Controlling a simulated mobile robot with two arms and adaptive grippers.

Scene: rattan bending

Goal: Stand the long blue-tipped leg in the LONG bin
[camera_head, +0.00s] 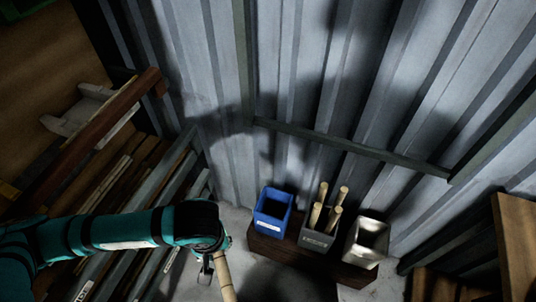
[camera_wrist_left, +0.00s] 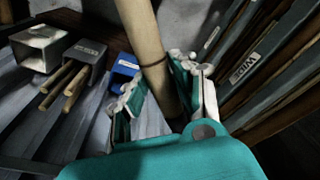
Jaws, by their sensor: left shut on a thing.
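My left gripper (camera_head: 212,266) is shut around a pale tan pole (camera_head: 225,279), the leg, in front of the bins and to their left. In the left wrist view the pole (camera_wrist_left: 143,35) passes between the white-and-teal fingers (camera_wrist_left: 167,88). No blue tip shows; one end runs out of each picture. Three bins stand side by side: a blue bin (camera_head: 272,213) that looks empty, a dark grey bin (camera_head: 317,240) with several tan poles (camera_head: 328,209) upright, and a light metal bin (camera_head: 367,244) that looks empty. Their labels are too small to read.
The bins stand on a low dark wooden base (camera_head: 285,253) by a corrugated metal wall (camera_head: 330,80). A rack of long boards (camera_head: 125,190) lies at the left, beneath my left arm. A wooden piece (camera_head: 515,245) stands at the right. Grey floor shows left of the bins.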

